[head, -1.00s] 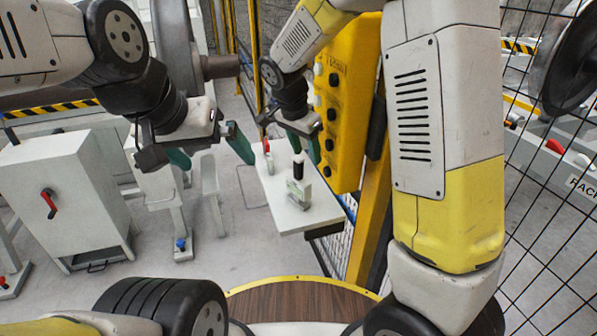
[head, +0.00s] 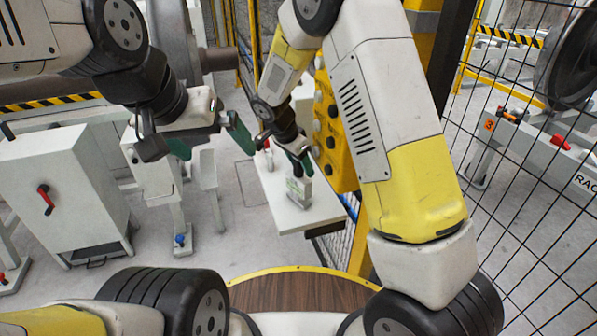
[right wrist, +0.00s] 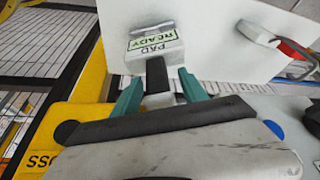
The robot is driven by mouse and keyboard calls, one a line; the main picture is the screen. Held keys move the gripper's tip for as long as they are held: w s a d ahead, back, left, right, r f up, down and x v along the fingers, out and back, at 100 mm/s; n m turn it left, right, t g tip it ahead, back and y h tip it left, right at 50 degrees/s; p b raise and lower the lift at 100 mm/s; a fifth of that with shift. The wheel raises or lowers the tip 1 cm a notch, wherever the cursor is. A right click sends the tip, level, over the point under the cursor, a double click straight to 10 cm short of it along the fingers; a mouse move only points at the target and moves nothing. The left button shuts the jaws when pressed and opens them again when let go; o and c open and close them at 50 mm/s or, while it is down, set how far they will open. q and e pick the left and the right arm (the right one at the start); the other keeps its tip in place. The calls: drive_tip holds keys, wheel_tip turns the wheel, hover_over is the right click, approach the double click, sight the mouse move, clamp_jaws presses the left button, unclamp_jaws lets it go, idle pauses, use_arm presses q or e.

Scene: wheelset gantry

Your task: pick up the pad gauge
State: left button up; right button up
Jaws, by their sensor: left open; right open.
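The pad gauge shows as a black upright grip (right wrist: 157,78) in the right wrist view, at a white block (right wrist: 154,48) labelled PAD READY. The block also shows in the head view (head: 299,192) on a white shelf; there my right gripper hides most of the gauge. My right gripper (right wrist: 162,76) is open, its green fingers on either side of the black grip in the picture. Whether they touch it I cannot tell. In the head view my right gripper (head: 296,160) is above the block. My left gripper (head: 216,152) is open and empty, left of the shelf.
The white shelf (head: 310,218) also carries a red-handled item (head: 267,150) near its far left. A yellow button panel (head: 335,140) stands close to the right of the shelf. A grey cabinet (head: 60,195) is at left; a wire fence (head: 520,210) at right.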

drive_tip(key=shift+w+d+f, duration=0.1)
drive_tip(key=shift+f, duration=0.15)
clamp_jaws()
drive_tip(key=shift+r, duration=0.1)
idle(1.2)
